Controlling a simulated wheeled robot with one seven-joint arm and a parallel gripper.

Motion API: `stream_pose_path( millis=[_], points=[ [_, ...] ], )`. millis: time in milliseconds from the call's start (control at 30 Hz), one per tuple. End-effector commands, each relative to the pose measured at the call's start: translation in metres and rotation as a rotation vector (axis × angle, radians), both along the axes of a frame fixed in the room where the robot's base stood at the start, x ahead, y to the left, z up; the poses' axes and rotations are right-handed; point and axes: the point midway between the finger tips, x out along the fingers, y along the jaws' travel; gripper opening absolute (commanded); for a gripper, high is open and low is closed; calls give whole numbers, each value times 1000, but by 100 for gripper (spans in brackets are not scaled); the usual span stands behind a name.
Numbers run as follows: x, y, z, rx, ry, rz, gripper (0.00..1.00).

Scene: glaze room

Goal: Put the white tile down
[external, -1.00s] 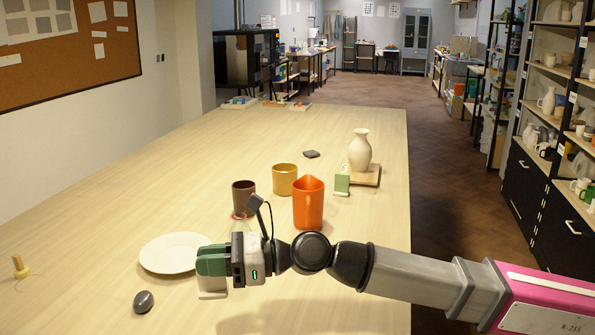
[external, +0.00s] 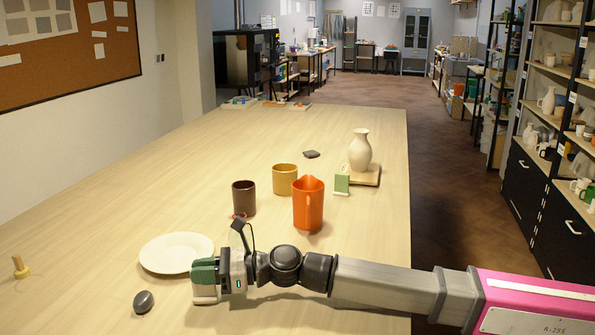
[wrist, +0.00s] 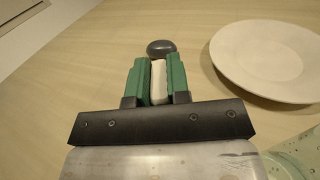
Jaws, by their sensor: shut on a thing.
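My gripper (external: 205,282) is low over the near part of the table, in front of the white plate. Its green fingers are shut on the white tile (wrist: 158,82), which stands on edge between them in the wrist view. In the external view only a low strip of the tile (external: 207,300) shows under the fingers. The tile's lower edge is at or very close to the tabletop; I cannot tell whether it touches.
A white plate (external: 177,252) lies just behind my gripper, and a dark grey stone (external: 144,301) lies to its left. A brown cup (external: 244,199), yellow cup (external: 285,180) and orange jug (external: 308,205) stand farther back. The table's left middle is clear.

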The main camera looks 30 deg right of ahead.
Motion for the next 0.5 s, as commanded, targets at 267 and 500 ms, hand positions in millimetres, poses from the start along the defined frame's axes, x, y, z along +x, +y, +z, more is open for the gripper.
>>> stream_pose_path(
  millis=[267, 500],
  points=[
    [0, 0, -6, 1, 0, 0, 0],
    [0, 0, -9, 1, 1, 0, 27]
  ],
)
